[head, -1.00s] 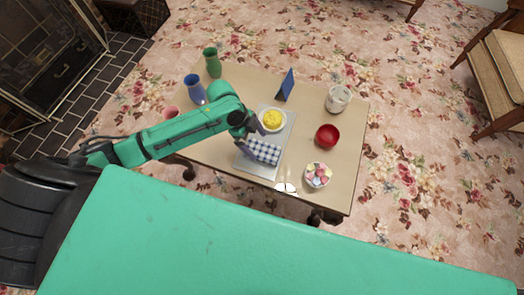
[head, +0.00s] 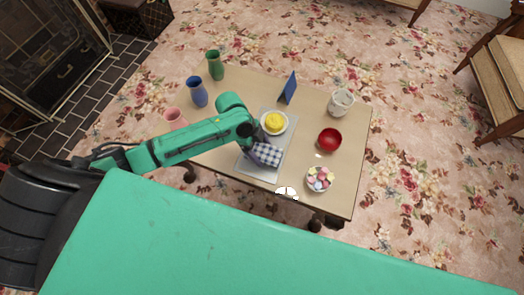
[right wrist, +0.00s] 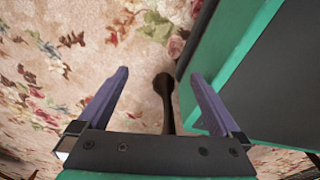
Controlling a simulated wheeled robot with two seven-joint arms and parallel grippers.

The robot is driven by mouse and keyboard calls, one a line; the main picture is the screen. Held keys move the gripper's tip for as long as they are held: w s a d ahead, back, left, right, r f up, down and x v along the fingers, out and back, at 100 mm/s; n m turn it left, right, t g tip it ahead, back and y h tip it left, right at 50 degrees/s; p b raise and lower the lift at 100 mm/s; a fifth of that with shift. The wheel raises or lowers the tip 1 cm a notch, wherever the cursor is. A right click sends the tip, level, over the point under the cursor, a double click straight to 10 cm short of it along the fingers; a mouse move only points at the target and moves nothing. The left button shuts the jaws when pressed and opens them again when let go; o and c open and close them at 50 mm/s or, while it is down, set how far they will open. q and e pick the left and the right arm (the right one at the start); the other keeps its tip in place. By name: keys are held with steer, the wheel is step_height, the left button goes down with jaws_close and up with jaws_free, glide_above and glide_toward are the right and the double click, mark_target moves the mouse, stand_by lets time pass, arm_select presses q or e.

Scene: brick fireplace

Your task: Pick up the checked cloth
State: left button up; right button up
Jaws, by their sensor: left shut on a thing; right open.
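The blue-and-white checked cloth (head: 268,154) lies on the grey tray (head: 259,176) on the low wooden table in the head view. My left gripper (head: 256,151) reaches in from the left and is shut on the cloth at its left side. My arm partly hides the grip, and I cannot tell whether the cloth is lifted off the tray. My right gripper (right wrist: 160,98) is open and empty in the right wrist view, with the carpet and a dark table leg beyond it.
On the table (head: 343,180) stand a bowl of yellow food (head: 274,122), a red bowl (head: 329,140), a bowl of pastel pieces (head: 320,178), a glass jar (head: 341,102), a blue upright panel (head: 288,88), and green (head: 214,65), blue (head: 197,91) and pink (head: 174,117) vases.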

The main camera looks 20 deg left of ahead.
mark_target(268, 152)
arm_select(q)
step_height(268, 152, up, 5)
steer(key=shift+f+p, duration=0.1)
steer(key=shift+p, duration=0.55)
step_height(268, 152, up, 14)
steer(key=p, duration=0.2)
steer(key=shift+p, duration=0.3)
arm_select(e)
steer(key=s+r, duration=0.2)
steer(key=r, duration=0.1)
steer(key=shift+s+d+r, duration=0.1)
steer(key=shift+d+r, duration=0.05)
steer(key=shift+r, duration=0.1)
